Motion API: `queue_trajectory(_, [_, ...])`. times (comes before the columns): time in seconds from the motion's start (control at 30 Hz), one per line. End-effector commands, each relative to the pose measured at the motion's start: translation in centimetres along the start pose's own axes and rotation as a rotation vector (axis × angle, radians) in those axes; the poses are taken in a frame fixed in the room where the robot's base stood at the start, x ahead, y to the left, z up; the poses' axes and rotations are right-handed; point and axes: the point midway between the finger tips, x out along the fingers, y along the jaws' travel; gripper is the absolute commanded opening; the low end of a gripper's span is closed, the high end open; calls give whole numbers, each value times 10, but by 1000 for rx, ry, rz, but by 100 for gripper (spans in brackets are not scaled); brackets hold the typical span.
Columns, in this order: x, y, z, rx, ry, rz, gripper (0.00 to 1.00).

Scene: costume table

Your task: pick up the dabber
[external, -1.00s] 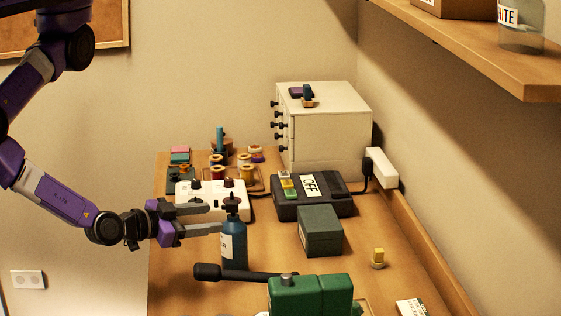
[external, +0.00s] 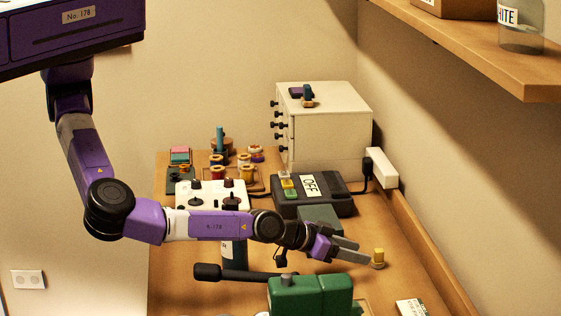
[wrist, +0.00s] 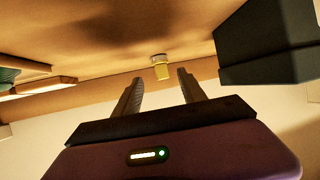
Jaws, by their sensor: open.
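The dabber, which I take to be the small yellow block on a round pale base (external: 378,256), stands upright on the right side of the table. In the wrist view the dabber (wrist: 162,71) appears small, lined up with the gap between my fingertips. My gripper (external: 364,254) is open and empty, held low with its fingers pointing right toward the dabber. In the wrist view both fingers of my gripper (wrist: 160,78) are spread, and the dabber seems just past their tips. I cannot tell the exact gap left between them.
A dark green box (external: 320,218) stands just behind my gripper; it fills the upper right of the wrist view (wrist: 262,45). A green machine (external: 310,295) is in front. A blue bottle (external: 234,260) is partly hidden by my arm. A wooden ledge (external: 440,245) runs along the right.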

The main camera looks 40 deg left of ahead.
Motion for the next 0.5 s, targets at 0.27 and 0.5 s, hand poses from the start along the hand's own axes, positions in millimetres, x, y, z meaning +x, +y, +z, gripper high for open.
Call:
queue_trajectory(0.27, [26, -1, -1, -2, -2, 0, 48])
queue_trajectory(0.5, [54, -1, -4, -4, -2, 0, 48])
